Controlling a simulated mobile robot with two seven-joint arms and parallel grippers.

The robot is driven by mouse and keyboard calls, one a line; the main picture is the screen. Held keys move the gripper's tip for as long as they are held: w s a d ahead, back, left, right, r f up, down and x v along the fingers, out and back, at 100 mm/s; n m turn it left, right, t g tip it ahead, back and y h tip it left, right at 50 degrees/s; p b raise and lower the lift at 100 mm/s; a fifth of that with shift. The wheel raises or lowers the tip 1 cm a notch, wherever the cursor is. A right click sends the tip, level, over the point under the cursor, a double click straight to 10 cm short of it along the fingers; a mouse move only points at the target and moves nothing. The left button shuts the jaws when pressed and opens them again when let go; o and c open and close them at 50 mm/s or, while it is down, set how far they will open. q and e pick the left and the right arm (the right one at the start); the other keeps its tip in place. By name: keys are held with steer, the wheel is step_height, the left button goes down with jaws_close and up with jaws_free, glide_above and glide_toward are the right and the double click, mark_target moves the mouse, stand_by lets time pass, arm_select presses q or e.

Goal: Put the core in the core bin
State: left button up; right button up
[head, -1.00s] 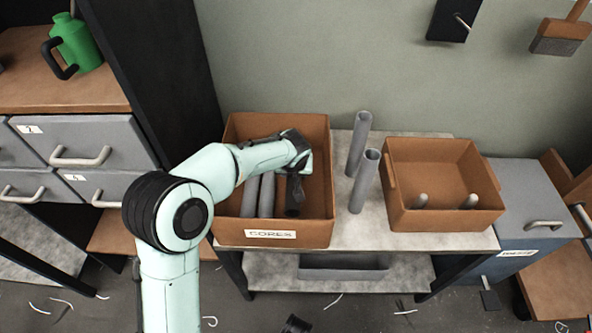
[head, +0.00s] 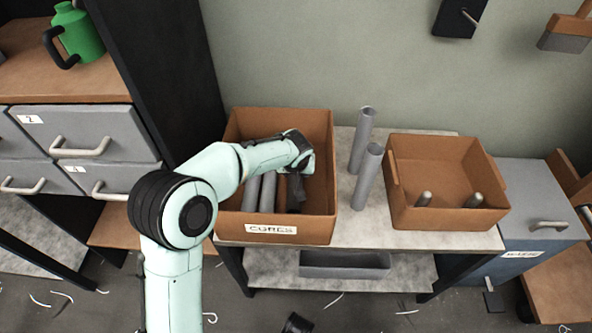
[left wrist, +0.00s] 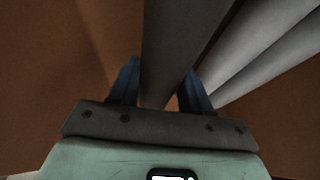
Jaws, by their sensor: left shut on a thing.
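The core bin is an open brown box (head: 322,225) with a CORES label, on the bench in the head view. My left gripper (head: 297,180) reaches down into it. In the left wrist view its two blue fingers (left wrist: 160,88) are shut on a dark grey core (left wrist: 178,40), one finger on each side. Paler grey cores (head: 268,192) lie side by side in the bin, just left of the gripper; they also show at the right in the left wrist view (left wrist: 258,55). The held core's lower end is hard to make out. My right gripper is not in view.
Two grey tubes (head: 367,175) stand upright on the bench right of the bin. A second brown box (head: 445,215) with two short pegs stands farther right. A grey tray (head: 345,265) is on the shelf below. Bare bench shows between the boxes.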

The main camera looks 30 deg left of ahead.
arm_select(q)
steer(key=shift+f+b, duration=0.9)
steer(key=shift+f, duration=0.2)
steer(key=o, duration=1.2)
steer(key=shift+o, duration=0.2)
